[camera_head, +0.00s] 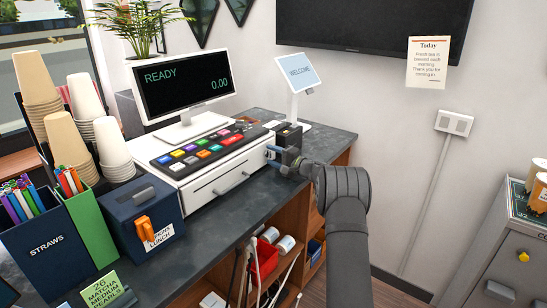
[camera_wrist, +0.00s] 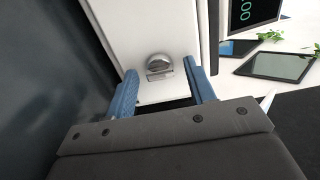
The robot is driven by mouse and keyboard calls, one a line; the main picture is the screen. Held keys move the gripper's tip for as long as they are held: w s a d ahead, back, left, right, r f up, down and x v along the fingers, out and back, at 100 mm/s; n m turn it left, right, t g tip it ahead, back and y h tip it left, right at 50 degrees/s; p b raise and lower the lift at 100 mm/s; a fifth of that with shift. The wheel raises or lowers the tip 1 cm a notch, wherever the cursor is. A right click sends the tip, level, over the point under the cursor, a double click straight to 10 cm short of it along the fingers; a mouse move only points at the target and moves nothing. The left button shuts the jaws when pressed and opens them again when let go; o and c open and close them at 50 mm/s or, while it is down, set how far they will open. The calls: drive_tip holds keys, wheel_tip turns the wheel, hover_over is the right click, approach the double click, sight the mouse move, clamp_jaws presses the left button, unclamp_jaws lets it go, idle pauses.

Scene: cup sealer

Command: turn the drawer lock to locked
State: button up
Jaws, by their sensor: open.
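The white cash drawer (camera_head: 215,182) sits under the register keys on the dark counter, with a bar handle on its front. In the wrist view its white front (camera_wrist: 130,28) fills the upper middle. A round silver drawer lock (camera_wrist: 159,66) shows there, between the blue fingertips. My gripper (camera_wrist: 160,75) is open, one finger on each side of the lock; I cannot tell whether either touches it. In the head view my gripper (camera_head: 273,153) is at the right end of the drawer front and hides the lock. The lock's turn position is not clear.
The register screen (camera_head: 183,84) reads READY 0.00. A small WELCOME screen (camera_head: 301,73) stands behind my gripper. Open shelves are below the counter.

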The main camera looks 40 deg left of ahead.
drive_tip(key=c, duration=1)
drive_tip(key=shift+m, duration=0.3)
drive_tip(key=m, duration=0.3)
drive_tip(key=shift+m, duration=0.4)
drive_tip(key=m, duration=0.4)
drive_tip(key=shift+m, duration=0.3)
drive_tip(key=m, duration=0.4)
drive_tip(key=shift+m, duration=2.4)
